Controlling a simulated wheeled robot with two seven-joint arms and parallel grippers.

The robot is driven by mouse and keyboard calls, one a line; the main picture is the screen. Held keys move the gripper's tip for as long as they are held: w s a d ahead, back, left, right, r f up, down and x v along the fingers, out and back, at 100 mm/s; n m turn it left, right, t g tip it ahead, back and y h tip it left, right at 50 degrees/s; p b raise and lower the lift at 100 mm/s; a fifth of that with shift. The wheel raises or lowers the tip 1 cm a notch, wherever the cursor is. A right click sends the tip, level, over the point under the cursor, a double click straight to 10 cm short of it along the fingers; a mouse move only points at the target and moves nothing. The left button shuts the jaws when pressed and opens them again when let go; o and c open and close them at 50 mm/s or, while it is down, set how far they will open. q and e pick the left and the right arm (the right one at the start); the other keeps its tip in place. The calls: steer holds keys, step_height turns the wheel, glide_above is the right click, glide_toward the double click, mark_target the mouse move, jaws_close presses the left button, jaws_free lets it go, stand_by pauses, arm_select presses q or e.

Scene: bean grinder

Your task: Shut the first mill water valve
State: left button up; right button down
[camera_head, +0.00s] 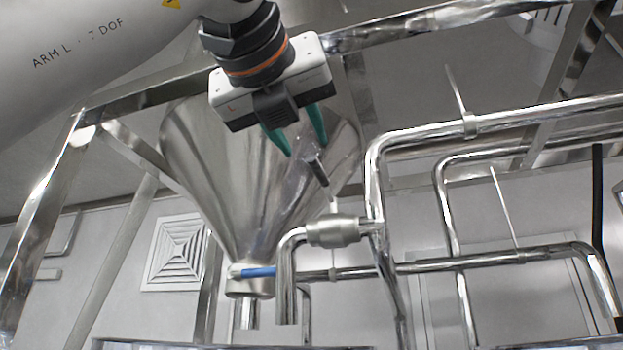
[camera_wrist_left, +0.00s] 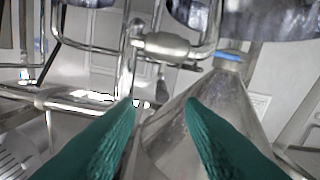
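The water valve has a grey metal body (camera_head: 338,231) on a shiny pipe in front of the hopper. Its dark lever (camera_head: 319,170) stands up from the body, tilted to the left. My left gripper (camera_head: 307,151), with green fingers, is just above the lever's upper end. It is open. In the left wrist view, the valve body (camera_wrist_left: 165,46) is beyond the fingers, and the dark lever (camera_wrist_left: 162,88) shows in the gap between the fingertips (camera_wrist_left: 163,105). I cannot tell whether a finger touches it. My right gripper is in neither view.
A steel cone hopper (camera_head: 225,170) stands behind the valve, with a blue handle (camera_head: 258,271) at its outlet. Shiny pipes (camera_head: 500,120) run to the right of the valve. A steel frame beam (camera_head: 430,22) crosses above. A square vent (camera_head: 176,252) is on the wall.

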arm_select(q)
steer(key=shift+v, duration=1.2)
